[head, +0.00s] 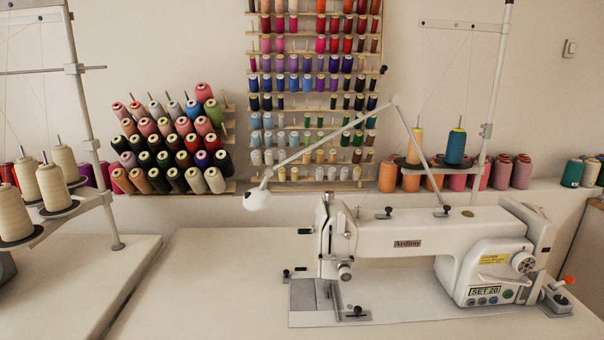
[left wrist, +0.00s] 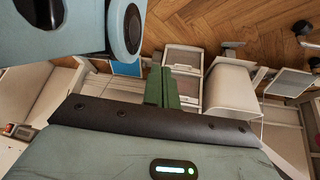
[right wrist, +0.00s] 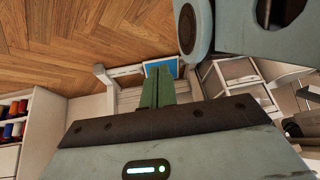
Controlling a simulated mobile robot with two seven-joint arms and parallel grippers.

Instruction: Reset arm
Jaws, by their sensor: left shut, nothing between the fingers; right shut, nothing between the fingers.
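My left gripper (left wrist: 166,88) shows in the left wrist view, its green fingers together with nothing between them. My right gripper (right wrist: 157,88) shows in the right wrist view, its green fingers also together and empty. Both grippers hang over the room's floor and furniture, apart from any object. Neither arm nor gripper is in the head view. A blue-grey part of my own body fills the upper left of the left wrist view and the upper right of the right wrist view.
In the head view a white sewing machine (head: 420,245) stands on a pale table (head: 215,270). Thread racks (head: 310,95) hang behind it, and thread cones (head: 52,185) stand at left. Wooden floor (right wrist: 70,40) and a drawer unit (left wrist: 182,60) show in the wrist views.

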